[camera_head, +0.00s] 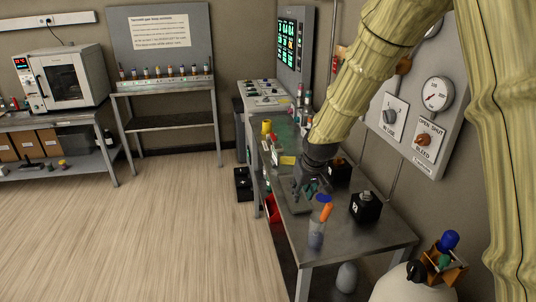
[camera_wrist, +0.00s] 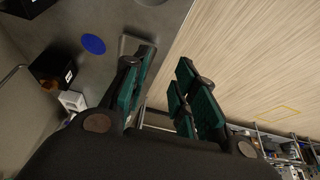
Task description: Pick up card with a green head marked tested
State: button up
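I cannot make out a card with a green head marked tested in either view. My gripper (camera_head: 309,188) is over the metal table (camera_head: 294,232) in the head view, pointing down, and its arm hides part of the tabletop. In the wrist view my gripper (camera_wrist: 167,68) has its two teal-padded fingers apart. Nothing shows between them except the table edge and the floor. A small yellow card-like piece (camera_head: 287,160) lies on the table behind the gripper; no writing on it is readable.
Black blocks (camera_head: 366,207) stand on the right. A blue disc (camera_wrist: 93,44) lies beside the fingers. A valve panel (camera_head: 420,110) is on the right wall. The floor on the left is clear.

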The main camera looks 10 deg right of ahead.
aim_at(274, 162)
jog(key=u, duration=0.05)
jog(key=i, duration=1.3)
jog(key=z, duration=0.1)
